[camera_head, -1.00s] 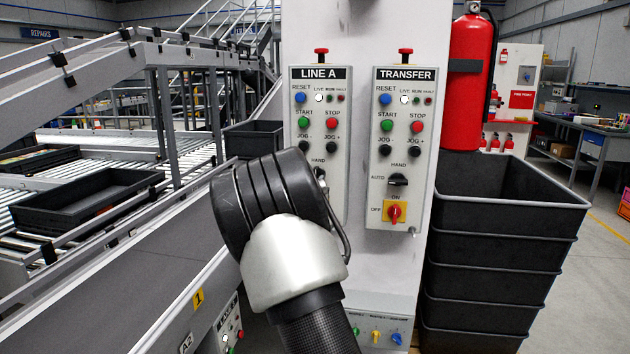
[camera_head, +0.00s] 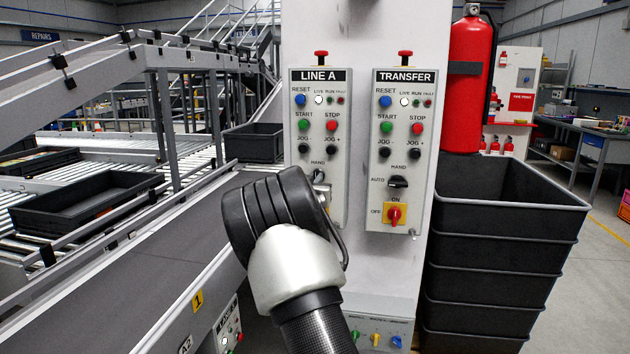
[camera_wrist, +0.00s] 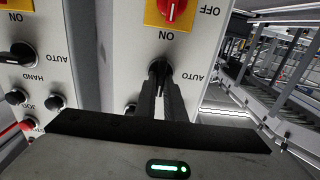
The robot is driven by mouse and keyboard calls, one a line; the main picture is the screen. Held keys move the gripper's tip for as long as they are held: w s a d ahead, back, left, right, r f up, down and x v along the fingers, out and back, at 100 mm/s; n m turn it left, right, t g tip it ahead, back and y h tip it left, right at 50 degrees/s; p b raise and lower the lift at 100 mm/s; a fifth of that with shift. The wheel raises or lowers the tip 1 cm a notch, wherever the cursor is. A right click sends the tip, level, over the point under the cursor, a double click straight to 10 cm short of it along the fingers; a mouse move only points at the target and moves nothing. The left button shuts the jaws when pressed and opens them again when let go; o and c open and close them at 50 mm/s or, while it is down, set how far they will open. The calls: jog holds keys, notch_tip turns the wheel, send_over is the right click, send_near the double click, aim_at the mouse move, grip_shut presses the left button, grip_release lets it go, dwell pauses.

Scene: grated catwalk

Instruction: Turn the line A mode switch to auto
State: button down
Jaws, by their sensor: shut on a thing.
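The LINE A panel (camera_head: 340,205) is on the grey column, left of the TRANSFER panel (camera_head: 370,160). My arm hides its lower part in the head view. The wrist view is upside down. My gripper (camera_wrist: 160,82) is shut on the mode switch, with a finger on each side. The fingers partly cover the knob, so I cannot tell its exact angle. In the head view my gripper (camera_head: 322,183) shows just below the HAND label.
The TRANSFER mode switch (camera_head: 398,182) is close to the right, pointing toward its AUTO mark. Stacked black crates (camera_head: 500,250) and a red extinguisher (camera_head: 468,90) are right of the column. A sloped conveyor (camera_head: 130,265) lies to the left.

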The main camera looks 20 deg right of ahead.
jog(key=shift+w+a+f+n+p, duration=0.1)
jog(key=shift+n+p, duration=0.9)
jog(key=shift+n, duration=1.95)
jog(key=shift+a+f+n+p, duration=0.15)
jog(key=shift+n+p, duration=0.9)
jog(key=shift+n, duration=1.95)
jog(key=shift+w+d+f+n+p, duration=0.1)
jog(key=shift+n+p, duration=0.9)
jog(key=shift+n, duration=1.95)
jog(key=shift+s, duration=0.1)
jog(key=c, duration=1.8)
grip_release()
jog(key=shift+c, duration=0.2)
jog(key=shift+a, duration=0.1)
jog(key=p+v, duration=0.1)
jog(key=v, duration=1.6)
